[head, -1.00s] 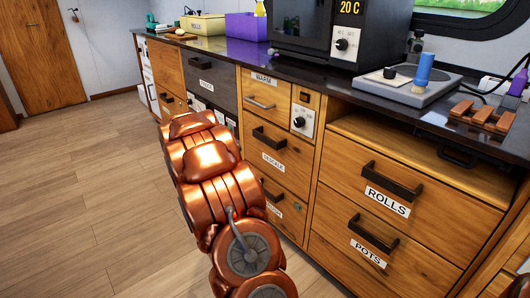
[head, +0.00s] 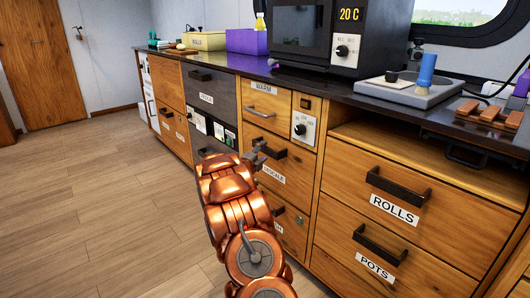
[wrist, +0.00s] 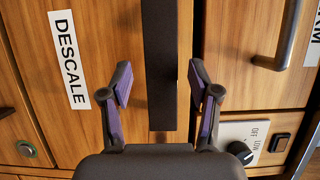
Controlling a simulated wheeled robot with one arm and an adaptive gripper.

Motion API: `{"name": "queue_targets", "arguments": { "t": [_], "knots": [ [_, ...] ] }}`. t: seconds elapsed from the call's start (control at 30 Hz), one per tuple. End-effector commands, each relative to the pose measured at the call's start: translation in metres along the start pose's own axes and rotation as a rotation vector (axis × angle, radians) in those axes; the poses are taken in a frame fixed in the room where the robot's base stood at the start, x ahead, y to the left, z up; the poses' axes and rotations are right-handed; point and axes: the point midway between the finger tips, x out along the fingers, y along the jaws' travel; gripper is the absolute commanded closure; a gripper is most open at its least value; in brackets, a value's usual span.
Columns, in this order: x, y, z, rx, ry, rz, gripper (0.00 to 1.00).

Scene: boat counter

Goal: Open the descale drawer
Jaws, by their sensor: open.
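The descale drawer (head: 300,173) is a wooden front with a white DESCALE label and a dark bar handle (head: 290,152); it looks shut. In the wrist view the drawer front (wrist: 105,25) appears turned on its side, with the label (wrist: 68,60) at left and the dark handle (wrist: 160,30) upright in the middle. My gripper (wrist: 160,72) is open, with a purple-padded finger on each side of the handle and visible gaps.
The WARM drawer (head: 268,105) is above, with a dial panel (head: 304,128) to its right. A lower drawer (head: 290,225) is below, partly hidden by my arm. The ROLLS (head: 400,190) and POTS drawers (head: 385,255) are at right. Open floor (head: 90,210) is at left.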

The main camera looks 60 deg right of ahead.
Motion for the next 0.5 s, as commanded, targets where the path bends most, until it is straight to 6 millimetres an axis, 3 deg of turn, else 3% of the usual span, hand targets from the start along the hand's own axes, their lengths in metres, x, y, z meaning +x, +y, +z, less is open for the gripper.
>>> {"name": "queue_targets", "arguments": {
  "t": [0.2, 0.5],
  "knots": [
    [0.019, -0.001, -0.001, 0.002, 0.001, -0.002, 0.39],
    [0.026, -0.002, 0.0, 0.001, 0.0, -0.002, 0.39]
  ]
}}
